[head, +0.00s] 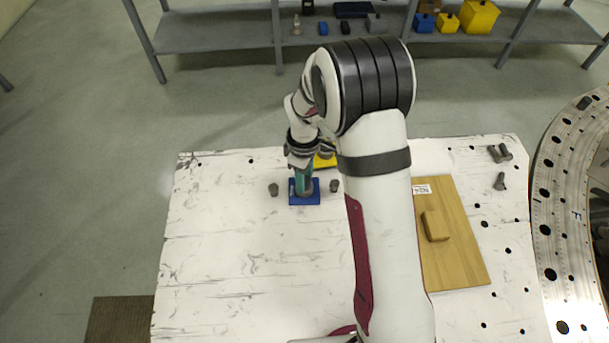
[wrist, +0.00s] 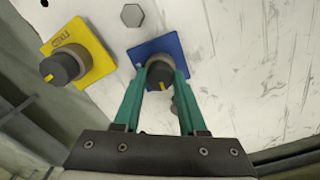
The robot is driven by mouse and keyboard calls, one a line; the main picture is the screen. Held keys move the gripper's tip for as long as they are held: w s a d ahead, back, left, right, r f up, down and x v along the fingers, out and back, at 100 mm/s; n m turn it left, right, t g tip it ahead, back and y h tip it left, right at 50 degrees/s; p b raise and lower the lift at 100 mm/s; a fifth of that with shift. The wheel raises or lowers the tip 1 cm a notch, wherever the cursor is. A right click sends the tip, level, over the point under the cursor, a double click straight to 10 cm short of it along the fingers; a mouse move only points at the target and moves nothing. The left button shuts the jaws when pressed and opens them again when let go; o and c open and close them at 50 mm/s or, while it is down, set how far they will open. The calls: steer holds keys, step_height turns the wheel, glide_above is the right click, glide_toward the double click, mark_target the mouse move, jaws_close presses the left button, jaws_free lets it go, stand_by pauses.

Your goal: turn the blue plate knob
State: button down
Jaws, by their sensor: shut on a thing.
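The blue plate (head: 305,199) lies flat on the white table, left of my arm in the head view. It also shows in the wrist view (wrist: 172,46). Its dark round knob (wrist: 160,76) has a yellow pointer mark, which faces the bottom of the wrist view. My gripper (wrist: 163,78) has green fingers, one on each side of the knob, and is shut on it. In the head view, my gripper (head: 304,188) comes down on the blue plate from above and hides most of the knob.
A yellow plate (wrist: 78,55) with a similar knob (wrist: 60,68) and lettering sits beside the blue one. Grey bolts (head: 273,189) (head: 334,186) stand on either side of the blue plate. A wooden board (head: 455,255) with a block lies at right. The table's left front is clear.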

steer(key=shift+m, duration=0.4)
steer(key=m, duration=1.2)
steer(key=shift+a, duration=0.1)
steer(key=shift+m, duration=2.2)
steer(key=shift+c, duration=2.2)
jaws_free()
